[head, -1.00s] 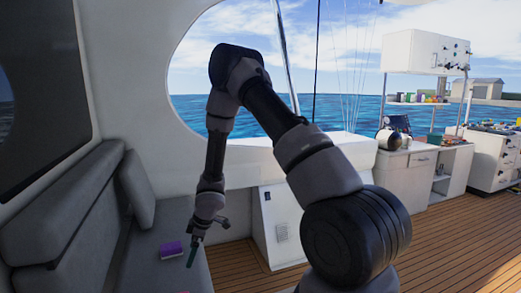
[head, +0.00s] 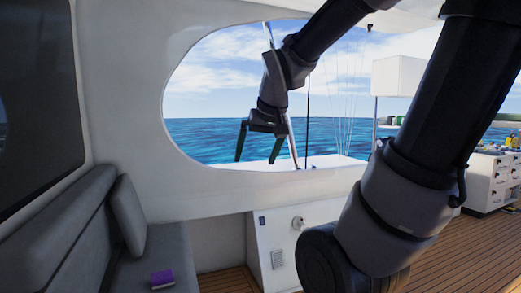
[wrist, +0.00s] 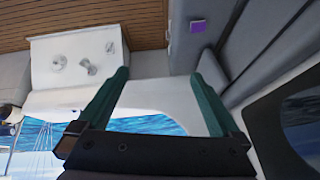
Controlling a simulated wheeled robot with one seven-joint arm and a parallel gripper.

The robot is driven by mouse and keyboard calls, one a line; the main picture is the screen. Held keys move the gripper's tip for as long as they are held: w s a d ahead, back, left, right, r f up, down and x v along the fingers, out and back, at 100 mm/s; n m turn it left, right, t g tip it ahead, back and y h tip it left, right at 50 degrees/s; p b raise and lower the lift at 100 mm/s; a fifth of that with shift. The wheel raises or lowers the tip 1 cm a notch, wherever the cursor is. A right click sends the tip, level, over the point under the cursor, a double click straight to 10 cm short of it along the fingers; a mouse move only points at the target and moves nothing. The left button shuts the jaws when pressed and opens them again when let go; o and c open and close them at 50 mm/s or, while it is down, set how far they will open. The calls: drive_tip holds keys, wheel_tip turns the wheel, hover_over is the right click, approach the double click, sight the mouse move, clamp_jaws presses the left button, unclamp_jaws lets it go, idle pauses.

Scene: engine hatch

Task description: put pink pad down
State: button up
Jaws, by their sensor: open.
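The pad (head: 163,278) looks purple to magenta and lies flat on the grey bench seat at the lower left of the head view. It also shows in the wrist view (wrist: 198,26), small and far off, near the top. My gripper (head: 258,153) is raised high in front of the oval window, well above and to the right of the pad. Its two dark green fingers are spread apart with nothing between them. In the wrist view the open gripper (wrist: 165,68) is empty too, and the pad lies beyond the right fingertip.
A grey bench (head: 60,232) with back cushions runs along the left wall. A white cabinet (head: 290,240) with a round knob stands to the right of the seat. Wooden deck (head: 450,262) lies open at right, with white counters (head: 490,180) behind. Bare seat surrounds the pad.

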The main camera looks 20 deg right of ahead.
drive_tip(key=s+a+r+m+y, duration=0.1)
drive_tip(key=s+a+r+m, duration=0.1)
drive_tip(key=s, duration=0.5)
drive_tip(key=shift+r+y, duration=0.2)
drive_tip(key=shift+y, duration=0.2)
drive_tip(key=shift+w+d+t, duration=0.1)
drive_tip(key=shift+t, duration=0.2)
idle(0.5)
